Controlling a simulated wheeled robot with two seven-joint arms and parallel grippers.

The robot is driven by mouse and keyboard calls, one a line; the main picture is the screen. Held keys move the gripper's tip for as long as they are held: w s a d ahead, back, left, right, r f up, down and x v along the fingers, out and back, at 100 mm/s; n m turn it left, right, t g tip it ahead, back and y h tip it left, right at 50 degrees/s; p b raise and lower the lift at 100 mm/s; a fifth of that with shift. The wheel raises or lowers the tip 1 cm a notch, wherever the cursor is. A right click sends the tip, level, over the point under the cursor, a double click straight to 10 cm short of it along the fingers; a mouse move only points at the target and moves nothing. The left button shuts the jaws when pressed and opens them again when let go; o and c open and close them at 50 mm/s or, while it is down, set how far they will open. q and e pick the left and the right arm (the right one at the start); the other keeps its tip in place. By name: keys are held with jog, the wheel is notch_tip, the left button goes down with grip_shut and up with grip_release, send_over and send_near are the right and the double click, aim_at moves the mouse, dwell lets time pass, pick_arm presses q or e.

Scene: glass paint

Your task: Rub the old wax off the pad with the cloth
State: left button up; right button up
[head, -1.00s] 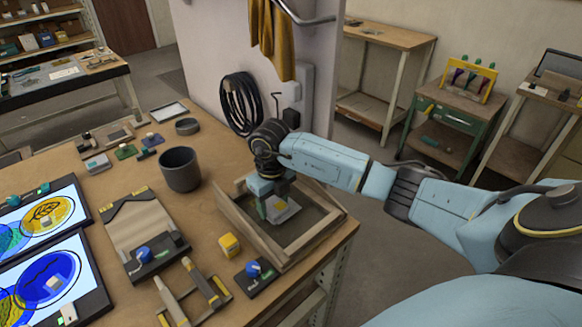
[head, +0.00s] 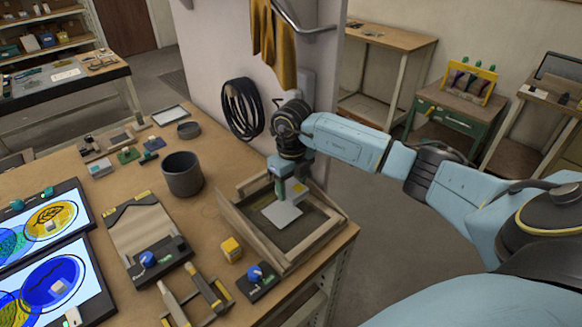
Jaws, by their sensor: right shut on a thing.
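The pale grey square pad (head: 281,215) lies flat in the dark-bottomed wooden tray (head: 239,229), near the right front corner of the bench. My right gripper (head: 290,190) points down into the tray at the pad's far edge. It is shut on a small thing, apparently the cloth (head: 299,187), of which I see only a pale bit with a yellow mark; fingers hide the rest. I cannot tell if it touches the pad or tray floor. My left gripper is not in view.
A dark cup (head: 182,173) stands left of the tray. A yellow block (head: 231,248) and a blue-knobbed box (head: 258,280) sit at its near side. Two lit screens (head: 55,280) are at left. A wall with a hanging mustard cloth (head: 275,45) rises behind.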

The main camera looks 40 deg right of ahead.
jog(key=shift+r+p, duration=1.35)
jog(key=shift+r, duration=0.7)
jog(key=shift+a, duration=0.1)
